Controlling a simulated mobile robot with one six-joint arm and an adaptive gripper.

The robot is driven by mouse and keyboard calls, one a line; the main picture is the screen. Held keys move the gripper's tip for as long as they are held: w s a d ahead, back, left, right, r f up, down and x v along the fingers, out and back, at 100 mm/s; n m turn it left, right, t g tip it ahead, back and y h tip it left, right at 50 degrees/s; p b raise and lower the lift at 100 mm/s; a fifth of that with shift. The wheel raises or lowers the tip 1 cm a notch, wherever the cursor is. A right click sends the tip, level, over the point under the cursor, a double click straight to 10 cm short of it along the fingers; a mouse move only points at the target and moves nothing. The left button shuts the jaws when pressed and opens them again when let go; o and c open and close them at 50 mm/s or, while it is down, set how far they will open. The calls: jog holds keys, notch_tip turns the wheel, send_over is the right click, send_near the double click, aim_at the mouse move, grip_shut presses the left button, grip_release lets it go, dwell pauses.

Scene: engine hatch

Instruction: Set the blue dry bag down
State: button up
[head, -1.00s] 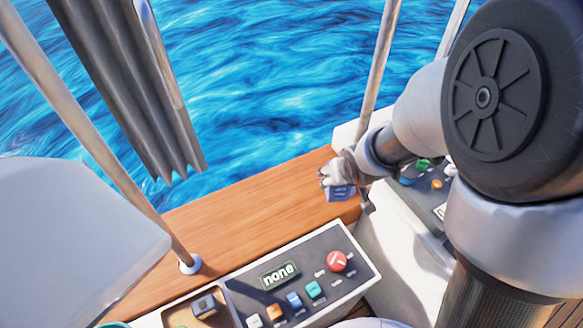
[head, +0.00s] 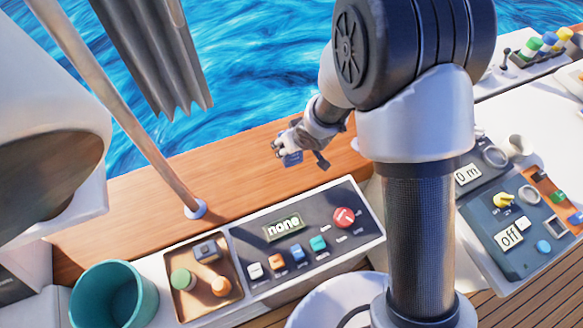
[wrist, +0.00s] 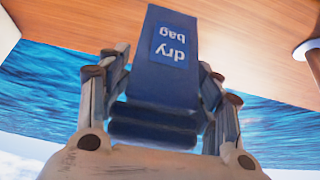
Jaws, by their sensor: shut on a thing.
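The blue dry bag (wrist: 182,75) fills the middle of the wrist view, with its "dry bag" label upside down. It is between the fingers of my gripper (wrist: 163,100), which is shut on it. In the head view my gripper (head: 286,152) is over the wooden deck ledge (head: 240,170), and a small part of the bag (head: 292,159) shows below the fingers. I cannot tell whether the bag touches the wood.
A panel reading "none" (head: 282,227) with a red button stands in front of the ledge. Left of it are a brown tray (head: 180,300) with small items and a teal bin (head: 150,300). A slanted pole (head: 125,120) rises from the ledge. Water lies beyond.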

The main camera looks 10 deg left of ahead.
notch_tip(320, 180, down, 9)
jog(key=b, duration=0.4)
jog(key=shift+f+b, duration=0.15)
jog(key=shift+b, duration=0.2)
jog(key=shift+f, duration=0.25)
jog(key=o, duration=1.4)
jog(key=shift+r, duration=0.1)
